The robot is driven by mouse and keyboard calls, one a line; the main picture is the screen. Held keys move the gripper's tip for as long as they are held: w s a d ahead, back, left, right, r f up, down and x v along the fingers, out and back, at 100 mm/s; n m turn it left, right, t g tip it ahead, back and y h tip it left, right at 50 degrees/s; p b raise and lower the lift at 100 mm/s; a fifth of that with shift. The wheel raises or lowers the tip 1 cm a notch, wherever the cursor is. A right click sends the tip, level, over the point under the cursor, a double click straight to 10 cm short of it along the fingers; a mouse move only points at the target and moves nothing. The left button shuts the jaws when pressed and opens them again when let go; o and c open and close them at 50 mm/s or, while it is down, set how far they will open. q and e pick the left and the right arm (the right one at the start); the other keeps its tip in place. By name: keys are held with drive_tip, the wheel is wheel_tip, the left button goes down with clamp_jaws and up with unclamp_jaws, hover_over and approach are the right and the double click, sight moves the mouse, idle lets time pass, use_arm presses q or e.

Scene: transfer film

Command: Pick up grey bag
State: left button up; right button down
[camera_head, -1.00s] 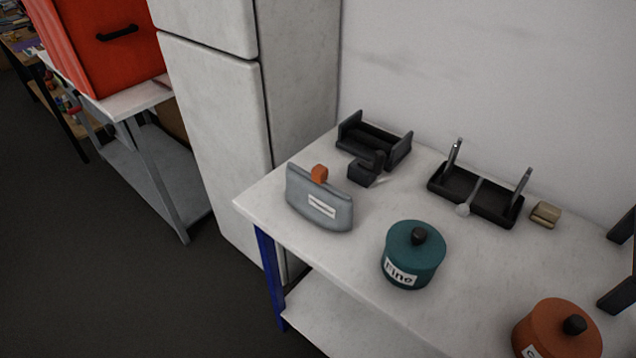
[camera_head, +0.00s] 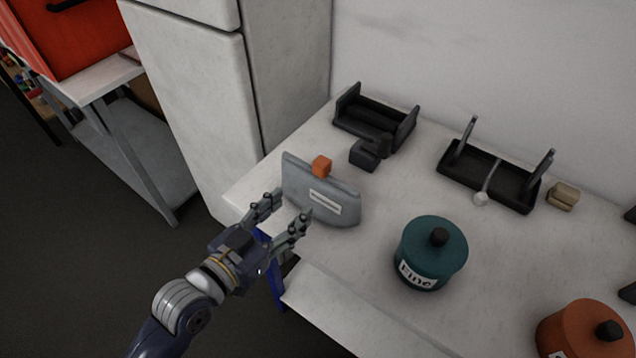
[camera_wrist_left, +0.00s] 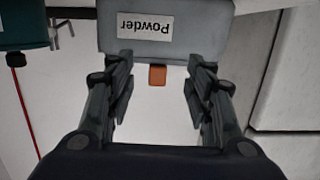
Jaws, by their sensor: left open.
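The grey bag (camera_head: 336,207) stands on the white table near its left end, with a white label and an orange piece at its top. In the left wrist view the bag (camera_wrist_left: 205,27) is at the top, and its label, upside down, reads "Powder". My left gripper (camera_head: 291,203) is open at the bag's near left side, its fingers pointing toward it. In the wrist view its two fingers (camera_wrist_left: 163,63) are spread apart with the orange piece showing between them. I cannot tell whether they touch the bag. My right gripper is not in view.
A teal pot (camera_head: 428,249) labelled "Fine" stands right of the bag. An orange pot (camera_head: 572,338) is at the lower right. Black holders (camera_head: 374,128) and a black tray (camera_head: 505,184) stand along the wall. A white fridge (camera_head: 195,100) is to the left.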

sight(317, 168)
use_arm(q)
drive_tip(key=shift+t+h, duration=0.7)
drive_tip(key=w+d+r, duration=0.1)
drive_tip(key=w, duration=0.1)
drive_tip(key=w+d+r+p, duration=0.1)
drive_tip(key=w+d+r, duration=0.1)
drive_tip(key=shift+w+d+r, duration=0.1)
drive_tip(key=shift+r, duration=0.15)
drive_tip(key=shift+w+d, duration=0.4)
drive_tip(key=shift+w, duration=0.1)
drive_tip(key=shift+w+d+p, duration=0.25)
drive_tip(key=shift+w+p, duration=0.25)
drive_tip(key=shift+p, duration=0.1)
drive_tip(key=p+x, duration=0.1)
drive_tip(key=x, duration=0.3)
drive_tip(key=shift+w+f, duration=0.1)
drive_tip(key=shift+f, duration=0.05)
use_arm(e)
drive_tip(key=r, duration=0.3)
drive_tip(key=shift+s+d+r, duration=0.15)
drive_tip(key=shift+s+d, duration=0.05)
use_arm(q)
drive_tip(key=shift+a, duration=0.1)
clamp_jaws()
